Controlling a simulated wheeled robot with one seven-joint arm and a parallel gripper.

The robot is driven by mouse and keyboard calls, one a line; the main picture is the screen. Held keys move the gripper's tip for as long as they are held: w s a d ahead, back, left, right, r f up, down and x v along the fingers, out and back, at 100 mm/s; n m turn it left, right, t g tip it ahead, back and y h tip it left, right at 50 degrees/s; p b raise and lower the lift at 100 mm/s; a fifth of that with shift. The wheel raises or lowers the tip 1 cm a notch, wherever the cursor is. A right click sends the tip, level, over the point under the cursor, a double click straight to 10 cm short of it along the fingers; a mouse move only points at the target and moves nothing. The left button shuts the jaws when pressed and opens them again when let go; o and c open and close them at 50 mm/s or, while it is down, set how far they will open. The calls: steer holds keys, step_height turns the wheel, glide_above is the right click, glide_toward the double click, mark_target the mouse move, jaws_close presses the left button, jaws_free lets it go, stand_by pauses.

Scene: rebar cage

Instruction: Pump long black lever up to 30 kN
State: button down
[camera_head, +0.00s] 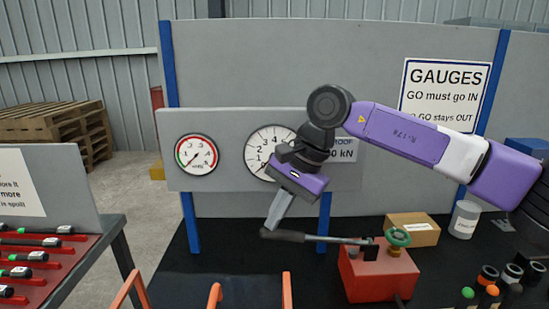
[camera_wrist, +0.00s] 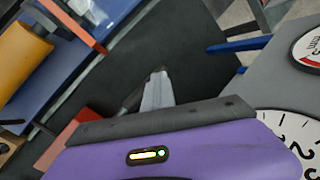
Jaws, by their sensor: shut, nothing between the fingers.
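The long black lever (camera_head: 318,238) runs left from the red pump box (camera_head: 378,275), nearly level, its thick handle at the left end. My gripper (camera_head: 271,228) is shut and empty, pointing down with its fingertips at or just above the handle; I cannot tell whether they touch. In the wrist view the shut fingers (camera_wrist: 158,78) overlap the dark lever end (camera_wrist: 131,100). A large white dial (camera_head: 259,145) on the grey panel is partly hidden by my gripper, and its needle is not clear. It also shows in the wrist view (camera_wrist: 295,135).
A green valve wheel (camera_head: 398,237) tops the pump. A small red-and-green gauge (camera_head: 197,154) is left of the dial. A cardboard box (camera_head: 412,231) and white cup (camera_head: 464,219) stand behind right. Orange bars (camera_head: 287,291) rise at the front edge.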

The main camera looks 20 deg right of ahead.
steer(key=shift+f+b, duration=0.5)
steer(key=shift+f, duration=0.15)
steer(key=shift+a+f+b, duration=0.1)
steer(key=shift+f+b, duration=0.4)
steer(key=shift+f, duration=0.25)
steer(key=shift+f+b, duration=0.3)
steer(key=shift+f, duration=0.15)
steer(key=w+a+p+v, duration=0.1)
steer(key=p+v, duration=0.5)
steer(key=v, duration=0.4)
steer(key=shift+s+a+r, duration=0.2)
steer(key=shift+s+r, duration=0.05)
steer(key=shift+r, duration=0.4)
steer(key=shift+f, duration=0.1)
stand_by(0.3)
